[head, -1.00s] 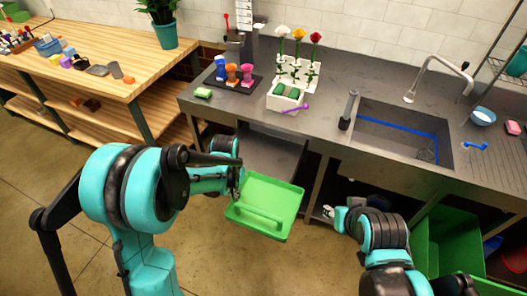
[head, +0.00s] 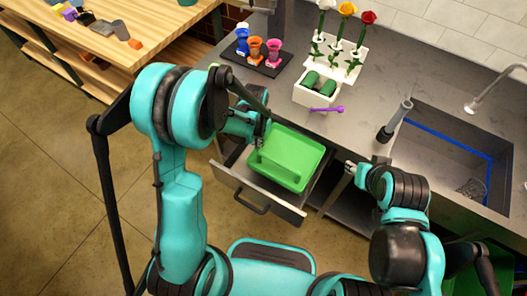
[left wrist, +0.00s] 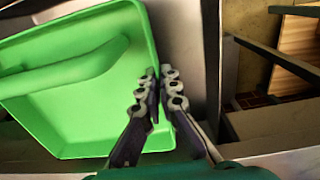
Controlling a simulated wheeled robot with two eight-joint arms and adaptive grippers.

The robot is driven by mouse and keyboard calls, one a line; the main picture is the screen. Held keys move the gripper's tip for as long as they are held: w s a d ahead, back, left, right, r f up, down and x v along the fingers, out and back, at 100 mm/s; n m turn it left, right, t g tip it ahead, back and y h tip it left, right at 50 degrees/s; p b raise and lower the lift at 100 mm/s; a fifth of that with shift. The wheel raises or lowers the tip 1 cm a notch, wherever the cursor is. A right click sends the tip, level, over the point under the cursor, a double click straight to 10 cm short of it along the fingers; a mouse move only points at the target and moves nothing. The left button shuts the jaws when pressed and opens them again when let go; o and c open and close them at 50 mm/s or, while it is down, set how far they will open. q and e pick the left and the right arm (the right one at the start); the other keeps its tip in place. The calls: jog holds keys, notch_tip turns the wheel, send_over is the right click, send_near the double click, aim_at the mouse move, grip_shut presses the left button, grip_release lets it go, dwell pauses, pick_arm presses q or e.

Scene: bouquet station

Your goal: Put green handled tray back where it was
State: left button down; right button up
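The green handled tray (head: 300,160) is at the open drawer (head: 230,178) under the counter, its outline within the drawer's opening. I cannot tell whether it rests on the drawer bottom or hangs just above it. My left gripper (head: 263,128) is at the tray's far left edge. In the left wrist view its fingers (left wrist: 160,78) are close together on either side of the rim of the tray (left wrist: 95,105), and the tray's handle (left wrist: 60,75) shows on the left. My right gripper (head: 350,168) is beside the drawer, away from the tray; its fingers are too small to read.
A wooden bench (head: 145,60) is at the upper left. The drawer front (head: 255,200) juts out over the floor.

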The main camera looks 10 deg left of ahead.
pick_arm(q)
notch_tip(320, 180, down, 9)
jog(key=shift+b, duration=1.2)
jog(key=shift+f, duration=0.45)
jog(key=w+a, duration=0.1)
jog(key=w+a+b, duration=0.1)
jog(key=w, duration=0.1)
jog(key=shift+w+a+f+b, duration=0.1)
jog(key=shift+a+f+b, duration=0.2)
jog(key=shift+f, duration=0.4)
jog(key=shift+r, duration=0.15)
jog(key=shift+f, duration=0.2)
jog(key=c, duration=1.7)
grip_release()
